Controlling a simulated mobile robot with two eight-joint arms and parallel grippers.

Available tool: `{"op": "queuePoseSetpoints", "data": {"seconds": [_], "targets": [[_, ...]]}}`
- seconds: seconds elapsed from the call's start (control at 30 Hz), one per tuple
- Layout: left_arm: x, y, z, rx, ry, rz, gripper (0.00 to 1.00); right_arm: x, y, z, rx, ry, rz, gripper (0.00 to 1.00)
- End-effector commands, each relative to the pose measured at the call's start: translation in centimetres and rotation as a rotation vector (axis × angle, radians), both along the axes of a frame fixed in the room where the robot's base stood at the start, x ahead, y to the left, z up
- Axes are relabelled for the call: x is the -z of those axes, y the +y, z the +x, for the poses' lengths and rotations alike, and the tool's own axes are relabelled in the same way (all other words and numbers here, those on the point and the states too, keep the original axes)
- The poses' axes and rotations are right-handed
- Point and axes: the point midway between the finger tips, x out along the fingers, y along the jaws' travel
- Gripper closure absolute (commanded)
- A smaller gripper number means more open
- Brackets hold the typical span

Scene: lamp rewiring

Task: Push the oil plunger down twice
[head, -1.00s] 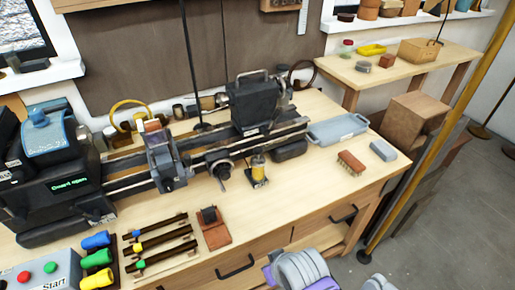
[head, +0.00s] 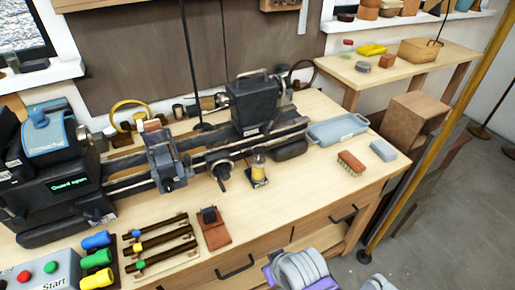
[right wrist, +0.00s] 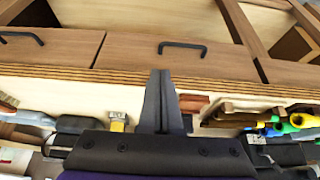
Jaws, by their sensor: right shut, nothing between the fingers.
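The oiler (head: 258,170), a small upright amber-yellow cup with a pale top on a dark base, stands on the bench in front of the lathe bed. It also shows in the right wrist view (right wrist: 118,122), left of my fingers and partly cut off by the gripper body. My right gripper (right wrist: 160,75) is shut and empty, apart from the oiler, with its fingertips seen against the bench's front edge. The plunger's height is too small to tell. My left gripper is in neither view.
The lathe (head: 115,175) runs along the bench behind the oiler. A red-brown block with a black part (head: 214,230) and a tool rack (head: 160,245) lie to the left. A brush (head: 351,162), grey block (head: 383,150) and blue-grey tray (head: 338,130) lie to the right.

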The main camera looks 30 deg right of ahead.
Motion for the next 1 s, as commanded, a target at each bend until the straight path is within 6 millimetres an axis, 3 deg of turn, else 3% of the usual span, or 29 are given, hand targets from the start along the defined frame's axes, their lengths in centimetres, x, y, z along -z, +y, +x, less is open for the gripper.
{"op": "queuePoseSetpoints", "data": {"seconds": [0.23, 0.37, 0.47, 0.67, 1.0], "targets": [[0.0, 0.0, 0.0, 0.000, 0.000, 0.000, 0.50, -0.1, 0.0, 0.1, 0.002, -0.001, 0.001, 1.00], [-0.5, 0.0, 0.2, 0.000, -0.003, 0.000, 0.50, -1.4, -0.1, 1.5, 0.027, -0.011, 0.023, 1.00], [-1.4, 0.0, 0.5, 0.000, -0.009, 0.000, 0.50, -3.7, -0.5, 4.0, 0.072, -0.029, 0.060, 1.00], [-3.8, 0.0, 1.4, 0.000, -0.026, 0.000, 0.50, -9.9, -2.2, 11.5, 0.205, -0.090, 0.174, 1.00], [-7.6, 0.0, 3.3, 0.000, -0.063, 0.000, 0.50, -18.9, -7.7, 24.2, 0.426, -0.214, 0.370, 1.00]]}}
